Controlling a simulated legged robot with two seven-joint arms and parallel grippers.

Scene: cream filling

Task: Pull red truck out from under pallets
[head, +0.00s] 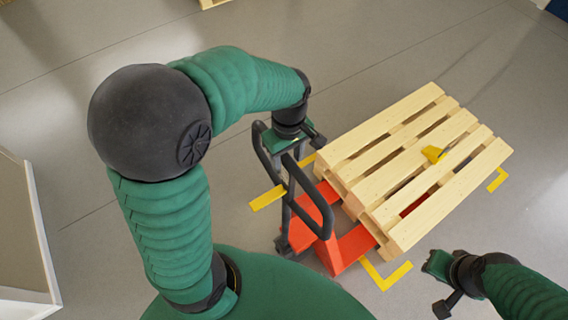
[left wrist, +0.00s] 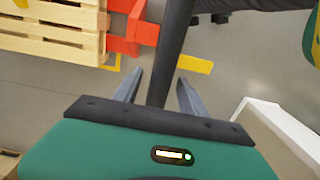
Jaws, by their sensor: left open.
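The red pallet truck (head: 345,248) stands with its forks under the wooden pallets (head: 415,160); its red body and dark handle (head: 325,212) stick out at their left end. Red also shows through the slats. In the left wrist view, the red truck body (left wrist: 128,30) is beside the pallets (left wrist: 50,28). My left gripper (head: 284,146) is at the top of the handle. In the left wrist view, its open fingers (left wrist: 160,77) lie on either side of the dark handle bar (left wrist: 172,50). My right gripper (head: 437,264) is near the pallets' lower right; its fingers cannot be made out.
Yellow floor marks (head: 267,198) surround the pallets, with another in front (head: 395,277). A white-edged box or panel (head: 40,235) stands at the far left. Grey floor (head: 400,45) behind the pallets is clear.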

